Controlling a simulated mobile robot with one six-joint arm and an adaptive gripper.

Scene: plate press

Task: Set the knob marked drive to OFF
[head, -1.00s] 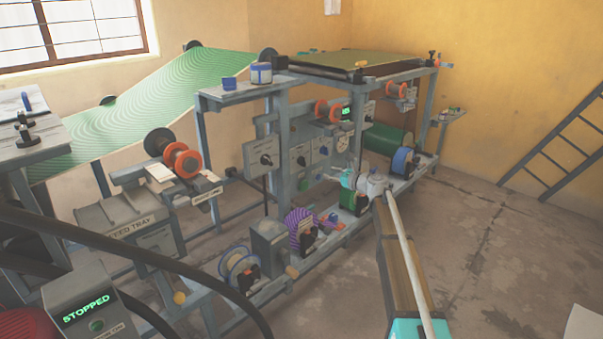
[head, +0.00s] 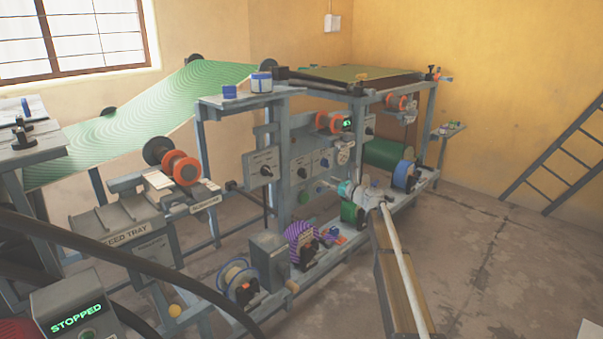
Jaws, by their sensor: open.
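A row of grey control panels with black knobs stands on the machine frame: a left panel (head: 262,163), a middle panel (head: 300,164) and a right panel (head: 322,158). Their labels are too small to read, so I cannot tell which knob is marked drive or where it points. My gripper (head: 326,185) is at the end of my teal and white wrist, just below and in front of the right-hand panels. It appears open and empty, apart from the knobs. Its fingers are small and hard to make out.
A green display reading STOPPED (head: 76,318) is at the lower left. A feed tray (head: 125,225) and orange rollers (head: 180,167) stand left of the panels. A striped purple spool (head: 301,240) and a grey box (head: 268,258) sit on the lower rail. Open floor lies at right.

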